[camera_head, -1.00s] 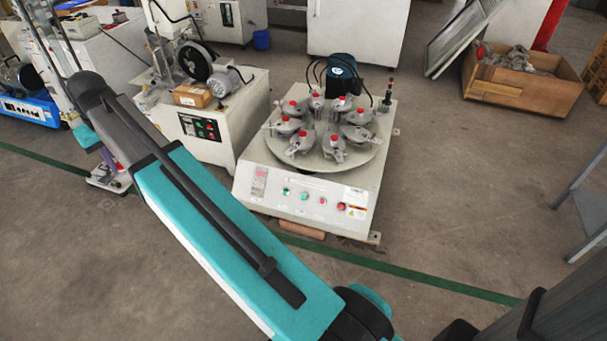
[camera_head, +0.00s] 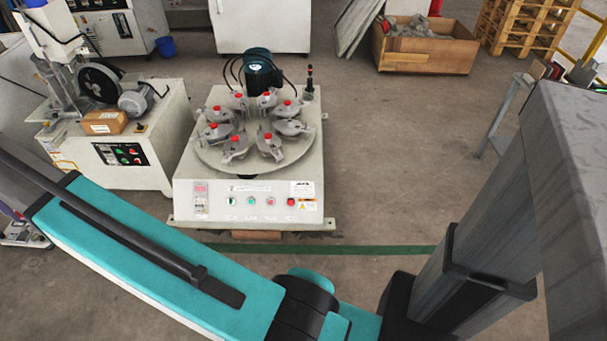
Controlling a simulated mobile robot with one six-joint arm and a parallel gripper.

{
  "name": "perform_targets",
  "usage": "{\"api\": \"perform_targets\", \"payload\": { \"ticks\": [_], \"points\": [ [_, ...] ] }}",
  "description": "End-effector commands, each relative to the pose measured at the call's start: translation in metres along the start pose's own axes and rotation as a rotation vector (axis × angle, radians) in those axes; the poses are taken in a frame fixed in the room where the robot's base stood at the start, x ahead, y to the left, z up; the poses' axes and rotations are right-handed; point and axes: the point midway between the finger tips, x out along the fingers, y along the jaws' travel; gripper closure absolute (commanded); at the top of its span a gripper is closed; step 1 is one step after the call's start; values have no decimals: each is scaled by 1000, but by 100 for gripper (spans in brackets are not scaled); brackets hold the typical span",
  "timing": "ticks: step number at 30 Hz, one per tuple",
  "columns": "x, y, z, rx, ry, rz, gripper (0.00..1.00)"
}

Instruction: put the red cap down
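Several small red caps (camera_head: 268,136) sit on top of the grey clamp-like fixtures ringed on the round turntable (camera_head: 211,158) of a white machine. I cannot tell which red cap the task means. The machine's sloped front panel (camera_head: 248,187) carries a small display, coloured buttons and a yellow warning label. My teal arm crosses the lower left of the view in front of the machine. Its outer end runs off the left edge, so my gripper and anything in it are out of view.
A white machine with a wheel and motor (camera_head: 134,100) stands left of the turntable machine, with a cardboard box (camera_head: 104,123) on it. A wooden crate (camera_head: 426,58) and pallets (camera_head: 522,28) are at the back right. Open floor (camera_head: 400,150) lies right of the turntable machine.

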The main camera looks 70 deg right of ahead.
Motion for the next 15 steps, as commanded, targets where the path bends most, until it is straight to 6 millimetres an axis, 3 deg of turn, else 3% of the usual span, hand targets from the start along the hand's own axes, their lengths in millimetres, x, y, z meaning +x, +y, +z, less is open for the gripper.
{"api": "perform_targets", "payload": {
  "ticks": [8,15],
  "points": [
    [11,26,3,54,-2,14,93],
    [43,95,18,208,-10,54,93]
  ]
}}
